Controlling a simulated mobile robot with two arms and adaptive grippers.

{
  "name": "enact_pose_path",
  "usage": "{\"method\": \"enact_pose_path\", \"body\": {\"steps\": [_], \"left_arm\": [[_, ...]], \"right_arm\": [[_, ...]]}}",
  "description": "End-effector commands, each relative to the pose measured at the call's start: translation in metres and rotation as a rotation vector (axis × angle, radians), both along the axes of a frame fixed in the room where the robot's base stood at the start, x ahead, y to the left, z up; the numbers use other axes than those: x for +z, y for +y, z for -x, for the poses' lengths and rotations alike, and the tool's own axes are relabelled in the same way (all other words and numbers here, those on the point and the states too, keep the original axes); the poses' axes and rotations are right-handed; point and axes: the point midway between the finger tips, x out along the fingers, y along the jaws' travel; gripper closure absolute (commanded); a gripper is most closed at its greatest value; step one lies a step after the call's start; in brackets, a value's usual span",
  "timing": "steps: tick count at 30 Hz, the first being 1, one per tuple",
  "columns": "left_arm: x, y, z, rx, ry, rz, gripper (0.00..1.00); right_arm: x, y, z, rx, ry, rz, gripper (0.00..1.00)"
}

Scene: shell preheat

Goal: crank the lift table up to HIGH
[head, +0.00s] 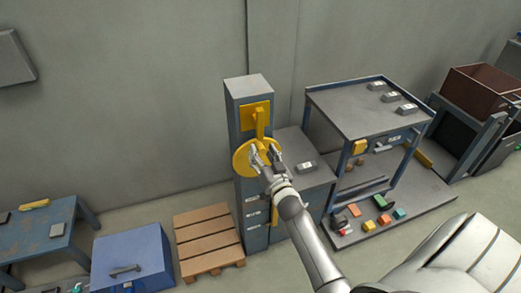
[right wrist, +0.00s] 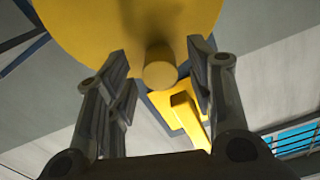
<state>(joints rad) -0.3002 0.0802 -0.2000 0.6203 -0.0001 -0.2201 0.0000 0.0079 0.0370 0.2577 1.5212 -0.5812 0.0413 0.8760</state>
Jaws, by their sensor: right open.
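The yellow crank wheel (head: 241,158) is on the front of a blue-grey column (head: 236,120). In the right wrist view the wheel's disc (right wrist: 90,35) fills the top, and its round knob (right wrist: 160,74) sticks out toward me. My right gripper (head: 265,153) is at the wheel's right side. Its open fingers (right wrist: 161,72) stand on either side of the knob, with a visible gap on both sides. The lift table (head: 350,105) has a grey top raised on blue posts, right of the column. My left gripper is out of view.
A yellow bracket (head: 258,116) is above the wheel. A low grey cabinet (head: 300,175) adjoins the column. A wooden pallet (head: 208,238) and a blue box (head: 130,250) stand left on the floor. Small coloured blocks (head: 384,219) lie on the lift table's base.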

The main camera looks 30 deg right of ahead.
Motion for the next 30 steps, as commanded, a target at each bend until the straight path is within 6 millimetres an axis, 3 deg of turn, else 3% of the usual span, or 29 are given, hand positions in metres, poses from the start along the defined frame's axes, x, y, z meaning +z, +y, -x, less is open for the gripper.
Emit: {"method": "enact_pose_path", "body": {"steps": [6, 17, 28, 30], "left_arm": [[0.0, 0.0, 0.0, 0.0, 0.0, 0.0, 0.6], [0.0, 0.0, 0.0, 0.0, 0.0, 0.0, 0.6], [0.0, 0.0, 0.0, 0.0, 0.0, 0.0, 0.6], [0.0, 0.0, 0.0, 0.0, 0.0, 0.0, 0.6]], "right_arm": [[0.0, -0.004, -0.018, -0.001, 0.0, 0.0, 0.51], [-0.001, -0.005, -0.021, -0.001, 0.001, 0.0, 0.52], [-0.001, -0.005, -0.021, -0.001, 0.001, 0.0, 1.0], [-0.001, -0.005, -0.021, -0.001, 0.001, 0.0, 1.0]]}}
